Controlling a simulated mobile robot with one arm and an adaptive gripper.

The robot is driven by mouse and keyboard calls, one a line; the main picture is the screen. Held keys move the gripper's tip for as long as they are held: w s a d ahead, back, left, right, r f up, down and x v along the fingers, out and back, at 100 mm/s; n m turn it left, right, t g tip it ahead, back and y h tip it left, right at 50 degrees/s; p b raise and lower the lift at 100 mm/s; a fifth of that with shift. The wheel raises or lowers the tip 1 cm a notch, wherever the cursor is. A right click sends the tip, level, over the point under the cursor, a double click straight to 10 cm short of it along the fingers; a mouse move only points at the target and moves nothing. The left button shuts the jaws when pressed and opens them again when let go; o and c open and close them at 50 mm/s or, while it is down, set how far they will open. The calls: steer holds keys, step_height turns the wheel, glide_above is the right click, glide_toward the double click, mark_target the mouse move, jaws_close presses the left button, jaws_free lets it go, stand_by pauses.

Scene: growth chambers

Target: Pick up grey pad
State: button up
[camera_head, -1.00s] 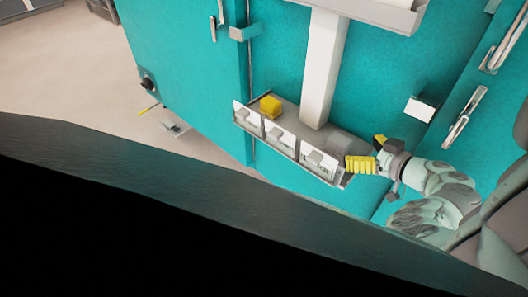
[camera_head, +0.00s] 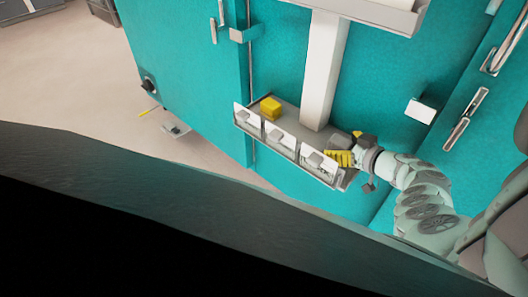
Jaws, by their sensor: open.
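The grey pad (camera_head: 340,140) lies at the right end of a narrow grey tray (camera_head: 290,117); it is small and partly hidden, so its outline is hard to tell. My gripper (camera_head: 342,151) has yellow fingers and reaches in from the right over the tray's right end. The fingers are open, close beside the pad and partly covering it. I cannot tell whether they touch it.
A yellow block (camera_head: 270,107) sits at the tray's left end. Several white cards (camera_head: 278,137) line its front edge. A white post (camera_head: 324,70) rises behind its middle. A teal cabinet wall (camera_head: 380,80) stands behind. A dark surface (camera_head: 150,215) fills the lower left.

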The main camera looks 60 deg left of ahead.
stand_by(0.3)
steer(key=c, duration=1.5)
steer(key=shift+a+r, duration=0.1)
